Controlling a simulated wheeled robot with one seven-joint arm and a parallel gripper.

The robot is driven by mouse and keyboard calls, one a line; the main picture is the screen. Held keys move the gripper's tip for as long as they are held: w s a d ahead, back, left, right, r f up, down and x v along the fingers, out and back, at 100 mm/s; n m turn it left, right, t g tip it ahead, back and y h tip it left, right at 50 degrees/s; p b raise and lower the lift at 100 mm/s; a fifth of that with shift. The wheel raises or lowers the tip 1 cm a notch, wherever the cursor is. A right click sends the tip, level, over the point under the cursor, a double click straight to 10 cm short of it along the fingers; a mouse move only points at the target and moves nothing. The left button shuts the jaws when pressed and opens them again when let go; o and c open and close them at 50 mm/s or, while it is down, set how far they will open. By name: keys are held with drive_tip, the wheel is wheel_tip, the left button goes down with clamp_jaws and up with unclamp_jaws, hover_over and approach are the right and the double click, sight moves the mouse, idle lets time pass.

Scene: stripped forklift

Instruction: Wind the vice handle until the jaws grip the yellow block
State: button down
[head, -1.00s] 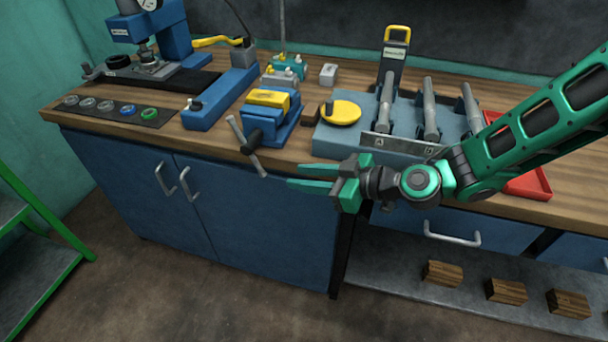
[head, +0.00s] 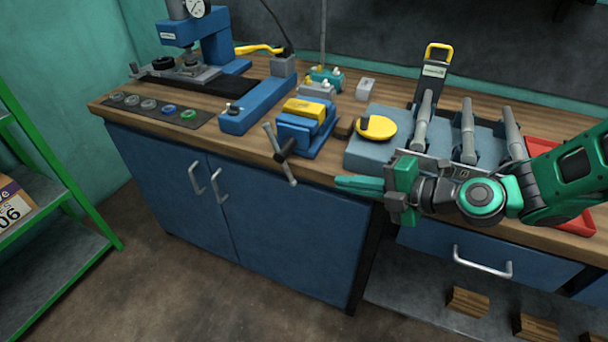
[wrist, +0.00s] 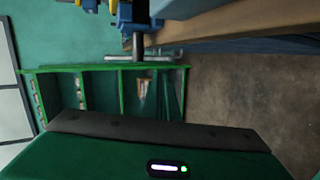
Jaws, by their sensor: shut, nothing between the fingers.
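The blue vice (head: 303,137) stands near the front edge of the wooden bench. The yellow block (head: 305,110) sits at its top between the jaws; I cannot tell if there is a gap. The vice handle (head: 279,152), a grey bar through a dark hub, hangs tilted in front of the bench edge. In the wrist view the handle bar (wrist: 138,58) lies across the top, with the vice (wrist: 133,15) above it. My gripper (head: 340,183) is shut and empty, its green fingers pointing left, to the right of the handle and apart from it.
A grey-blue tool block (head: 372,152) with a yellow disc (head: 376,128) stands right of the vice. A blue press (head: 215,45) stands at the back left. A green shelf rack (head: 85,215) is at the left. The floor before the blue cabinet is clear.

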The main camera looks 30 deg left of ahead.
sight(290, 175)
drive_tip(key=shift+n, duration=0.7)
drive_tip(key=x, duration=1.3)
drive_tip(key=shift+a, duration=0.35)
drive_tip(key=shift+a, duration=0.1)
